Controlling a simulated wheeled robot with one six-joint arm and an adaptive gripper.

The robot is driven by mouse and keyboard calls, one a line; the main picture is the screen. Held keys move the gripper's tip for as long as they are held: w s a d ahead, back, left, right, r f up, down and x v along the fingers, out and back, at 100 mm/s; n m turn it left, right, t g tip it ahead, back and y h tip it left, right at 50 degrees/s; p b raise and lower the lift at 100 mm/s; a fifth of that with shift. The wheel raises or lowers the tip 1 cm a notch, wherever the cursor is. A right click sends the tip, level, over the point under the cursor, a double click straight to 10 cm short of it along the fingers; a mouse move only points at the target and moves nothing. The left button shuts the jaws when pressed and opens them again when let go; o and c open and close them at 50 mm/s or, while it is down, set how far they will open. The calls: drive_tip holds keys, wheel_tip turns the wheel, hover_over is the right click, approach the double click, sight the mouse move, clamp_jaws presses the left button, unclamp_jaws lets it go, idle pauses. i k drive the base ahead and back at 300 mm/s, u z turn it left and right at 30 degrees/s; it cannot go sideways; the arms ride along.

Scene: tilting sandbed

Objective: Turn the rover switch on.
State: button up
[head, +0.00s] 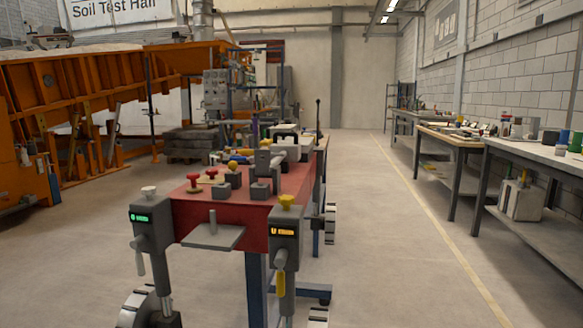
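A rover with a red deck (240,235) and grey wheels rests on a blue stand (256,280) in front of me, left of centre. Its front left box (150,232) has a green-lit display and a whitish knob (149,192). Its front right box (285,238) has an amber-lit display, a yellow knob (286,201) and a yellow handle (280,285) below. My gripper is not in view.
A large orange sandbed frame (75,78) fills the left. Workbenches (535,152) with tools line the right wall. A grey plate (213,236) juts out from the rover's front. The floor (405,245) between rover and benches is clear, with a yellow line.

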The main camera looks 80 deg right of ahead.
sight(211, 172)
drive_tip(key=z, duration=1.85)
